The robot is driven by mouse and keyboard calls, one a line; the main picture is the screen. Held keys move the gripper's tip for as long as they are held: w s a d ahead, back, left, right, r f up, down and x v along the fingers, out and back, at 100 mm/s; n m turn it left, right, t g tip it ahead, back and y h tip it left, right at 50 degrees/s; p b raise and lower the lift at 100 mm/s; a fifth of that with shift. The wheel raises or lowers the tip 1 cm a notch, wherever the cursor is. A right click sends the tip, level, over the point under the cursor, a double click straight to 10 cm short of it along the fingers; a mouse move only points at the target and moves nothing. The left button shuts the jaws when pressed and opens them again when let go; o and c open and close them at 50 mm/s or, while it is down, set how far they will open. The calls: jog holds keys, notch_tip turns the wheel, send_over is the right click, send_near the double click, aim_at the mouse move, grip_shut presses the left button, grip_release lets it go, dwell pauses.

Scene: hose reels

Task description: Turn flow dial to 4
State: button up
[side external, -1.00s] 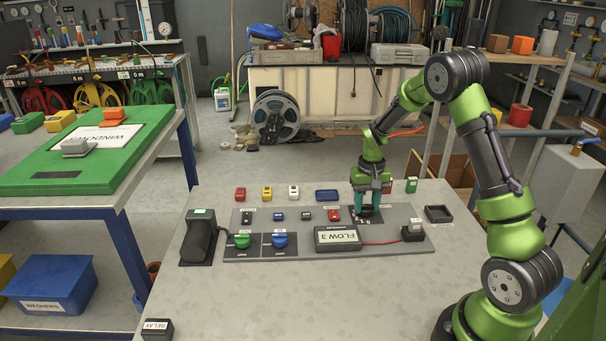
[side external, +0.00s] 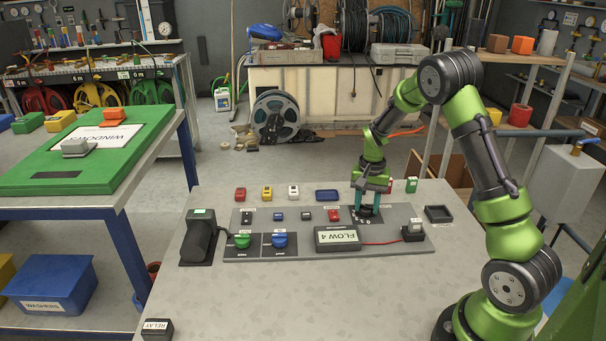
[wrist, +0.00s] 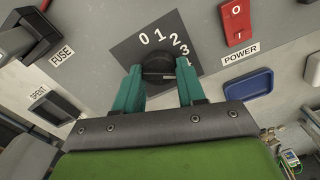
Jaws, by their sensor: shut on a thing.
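The flow dial is a black round knob (wrist: 158,66) on a dark square plate marked 0, 1, 2, 3, with a further mark partly hidden by a finger. My gripper (wrist: 162,85) has its two teal fingers on either side of the knob and is shut on it. In the side external view my gripper (side external: 366,205) points down at the dial plate, and the fingers hide most of the knob. The display box (side external: 338,238) on the grey panel reads "FLOW 4".
A red POWER switch (wrist: 237,20) and a blue tray (wrist: 249,84) lie near the dial. A FUSE holder (wrist: 30,35) and a SPENT tray (wrist: 54,106) are on its other side. Green (side external: 242,240) and blue (side external: 280,239) knobs sit on the panel's left.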

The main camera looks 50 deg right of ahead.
aim_at(367, 206)
jog(key=o, duration=1.1)
jog(key=shift+c, duration=0.2)
notch_tip(367, 206, up, 17)
jog(key=s+a+r+n+t, duration=0.1)
jog(key=s+a+n+t, duration=0.1)
jog(key=a, duration=0.6)
jog(key=s+a+r+n+t+y, duration=0.1)
jog(key=s+a+r+n+t, duration=0.1)
jog(key=s+a+n, duration=0.2)
jog(key=s+a+r+n+t+y, duration=0.1)
jog(key=s+a+r+n+t, duration=0.1)
jog(key=s+a, duration=0.6)
jog(key=a+t, duration=0.1)
jog(key=a, duration=0.2)
jog(key=shift+s+a+r+n, duration=0.15)
jog(key=shift+a+n, duration=0.2)
jog(key=shift+n, duration=0.05)
